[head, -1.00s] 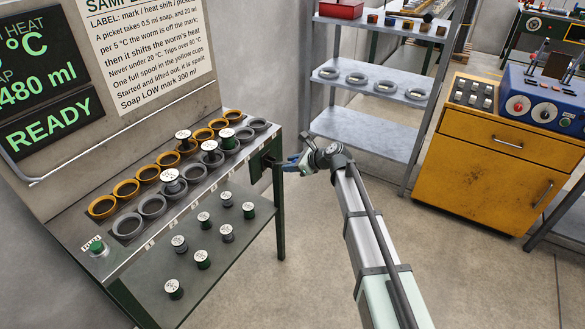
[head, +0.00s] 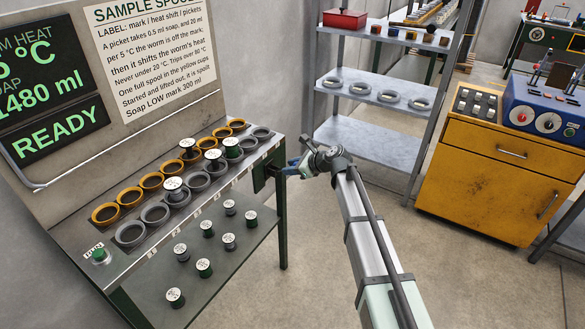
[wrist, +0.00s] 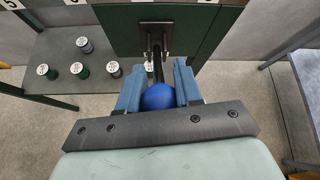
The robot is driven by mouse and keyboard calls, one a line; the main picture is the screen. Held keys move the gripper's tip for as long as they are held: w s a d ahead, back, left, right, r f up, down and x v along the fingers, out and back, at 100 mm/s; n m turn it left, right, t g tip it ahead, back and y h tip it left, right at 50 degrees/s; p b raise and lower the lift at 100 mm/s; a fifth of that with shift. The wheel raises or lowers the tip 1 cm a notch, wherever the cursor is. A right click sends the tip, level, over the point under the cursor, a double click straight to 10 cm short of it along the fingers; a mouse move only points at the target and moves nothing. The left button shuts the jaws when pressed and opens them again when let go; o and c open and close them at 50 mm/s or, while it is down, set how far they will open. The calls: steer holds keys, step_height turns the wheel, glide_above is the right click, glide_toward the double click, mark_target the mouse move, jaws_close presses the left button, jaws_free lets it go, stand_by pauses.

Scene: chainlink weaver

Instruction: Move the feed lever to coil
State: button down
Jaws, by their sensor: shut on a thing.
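The feed lever ends in a blue ball knob (wrist: 158,97). Its dark shaft (wrist: 157,62) runs to a slotted metal plate on a dark green panel (wrist: 187,32) in the wrist view. My gripper (wrist: 158,90) has its two blue fingers shut on the knob, one on each side. In the head view, my gripper (head: 292,168) is at the right end of the spool bench (head: 240,178). There the knob cannot be made out clearly behind the fingers. I cannot read any coil mark beside the lever.
Spools (head: 204,267) stand on the bench's lower shelf. Yellow cups (head: 130,196) and grey cups (head: 130,233) line its top. The wall display (head: 60,133) reads READY. A grey shelf rack (head: 375,140) and yellow cabinet (head: 500,185) stand right, with bare floor between.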

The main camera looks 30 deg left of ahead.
steer(key=shift+s+a, duration=0.1)
steer(key=shift+a, duration=0.05)
steer(key=c, duration=0.8)
jaws_free()
steer(key=v, duration=1.4)
